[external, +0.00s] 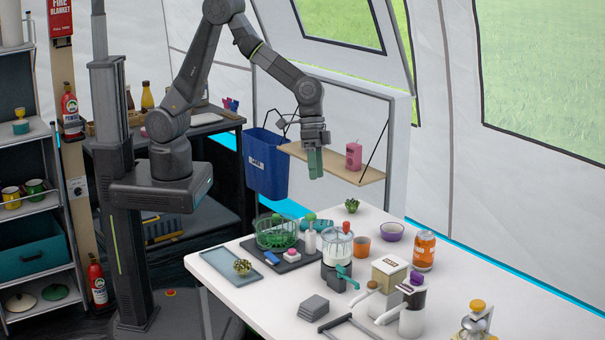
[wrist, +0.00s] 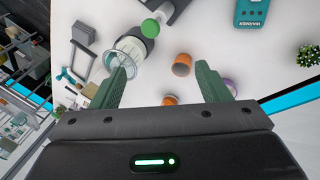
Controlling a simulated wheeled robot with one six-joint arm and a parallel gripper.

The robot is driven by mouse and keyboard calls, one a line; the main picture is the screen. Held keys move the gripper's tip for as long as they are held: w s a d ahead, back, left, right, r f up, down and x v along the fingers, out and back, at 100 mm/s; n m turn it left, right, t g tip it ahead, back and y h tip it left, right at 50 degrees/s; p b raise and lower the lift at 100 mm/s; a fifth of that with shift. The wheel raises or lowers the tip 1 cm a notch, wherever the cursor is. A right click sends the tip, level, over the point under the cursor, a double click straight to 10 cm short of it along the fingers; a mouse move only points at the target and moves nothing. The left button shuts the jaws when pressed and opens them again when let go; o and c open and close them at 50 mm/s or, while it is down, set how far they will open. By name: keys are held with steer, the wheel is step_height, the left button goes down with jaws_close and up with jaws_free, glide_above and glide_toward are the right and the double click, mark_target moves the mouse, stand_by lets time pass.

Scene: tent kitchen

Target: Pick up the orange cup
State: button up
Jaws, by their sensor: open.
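The orange cup (external: 361,246) stands on the white table in the external view, just right of a clear-jarred appliance. In the wrist view the orange cup (wrist: 182,65) shows between my fingers, nearer the right one. My gripper (external: 316,174) hangs well above the table with its green fingers pointing down, apart from the cup. In the wrist view my gripper (wrist: 163,73) is open and empty, its two fingers spread wide.
The clear-jarred appliance (external: 337,247), purple bowl (external: 392,231) and orange can (external: 424,251) crowd around the cup. A small plant (external: 352,205) stands behind. The front left of the table has free room.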

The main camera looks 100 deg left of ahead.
steer(key=w+a+f+n+t+h+b, duration=0.1)
steer(key=w+a+f+n+h+b, duration=0.1)
steer(key=n, duration=0.5)
steer(key=w+a+f+n+t+h+b, duration=0.1)
steer(key=w+a+f+n+h+b, duration=0.1)
steer(key=w+f+n+h+b, duration=0.2)
steer(key=w+a+f+n+h+b, duration=0.3)
steer(key=f+n+b, duration=0.4)
steer(key=f+n, duration=0.3)
steer(key=shift+a+f+n+t, duration=0.1)
steer(key=shift+f+n+t, duration=0.3)
steer(key=shift+n, duration=0.5)
steer(key=shift+w, duration=0.2)
glide_toward(364, 251)
steer(key=x, duration=0.3)
steer(key=shift+s+f, duration=0.25)
steer(key=shift+f, duration=0.05)
steer(key=shift+w+p+x, duration=0.2)
steer(key=shift+p+x, duration=0.4)
steer(key=shift+x, duration=2.55)
steer(key=shift+r, duration=0.2)
steer(key=c, duration=1)
